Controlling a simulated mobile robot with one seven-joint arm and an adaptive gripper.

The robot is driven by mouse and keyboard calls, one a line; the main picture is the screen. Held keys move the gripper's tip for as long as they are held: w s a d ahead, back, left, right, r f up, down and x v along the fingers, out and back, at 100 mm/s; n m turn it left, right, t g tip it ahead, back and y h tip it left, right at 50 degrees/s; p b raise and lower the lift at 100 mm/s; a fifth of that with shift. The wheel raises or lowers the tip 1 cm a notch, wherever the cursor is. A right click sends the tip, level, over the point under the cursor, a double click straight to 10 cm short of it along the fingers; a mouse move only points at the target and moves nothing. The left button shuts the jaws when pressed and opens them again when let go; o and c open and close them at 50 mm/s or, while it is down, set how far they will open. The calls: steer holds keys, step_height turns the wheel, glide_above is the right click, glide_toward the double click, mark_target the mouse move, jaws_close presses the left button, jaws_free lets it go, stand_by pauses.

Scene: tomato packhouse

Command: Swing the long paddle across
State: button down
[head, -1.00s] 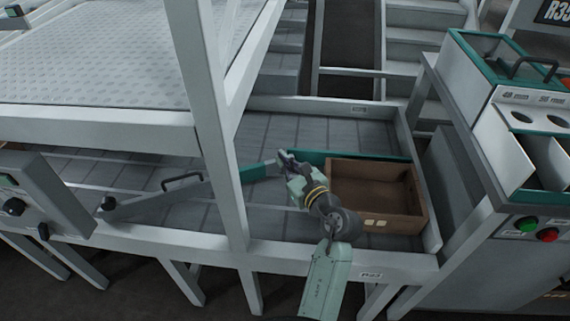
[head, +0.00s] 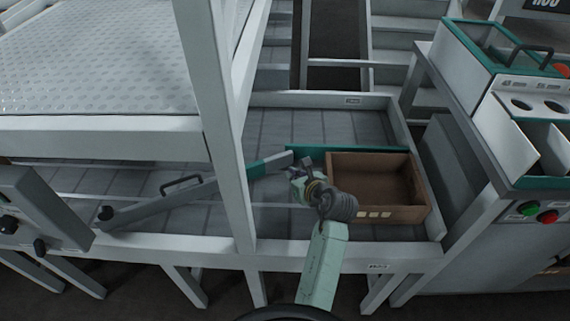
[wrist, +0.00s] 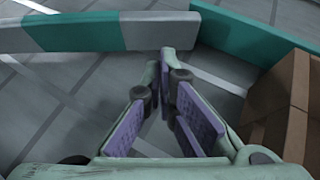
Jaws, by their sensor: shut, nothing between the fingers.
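The long paddle (head: 215,184) is a grey bar with a black handle, a green band and a grey tip. It slants over the grey roller bed from a dark pivot at the left, passing behind a white post. Its green and grey end (wrist: 105,32) crosses the top of the wrist view. My gripper (head: 299,168) is shut and empty, at the near side of the paddle's tip. In the wrist view my gripper (wrist: 165,62) has its fingertips just below the grey tip; I cannot tell if they touch.
A green guide rail (head: 330,149) runs behind the open brown carton (head: 394,214), right of my gripper. A white post (head: 222,130) stands in front of the bed, left of my gripper. A control stand (head: 520,211) with green and red buttons is at the right.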

steer(key=shift+w+a+f+p, duration=0.15)
steer(key=shift+w+a, duration=0.3)
steer(key=shift+w, duration=0.3)
steer(key=shift+w+a+f+p, duration=0.15)
steer(key=shift+w+a, duration=0.25)
steer(key=shift+w, duration=0.4)
steer(key=shift+w+a+f+p, duration=0.1)
steer(key=shift+w+a+p, duration=0.1)
steer(key=shift+w+a, duration=0.4)
steer(key=shift+w+d, duration=0.15)
steer(key=shift+d, duration=0.05)
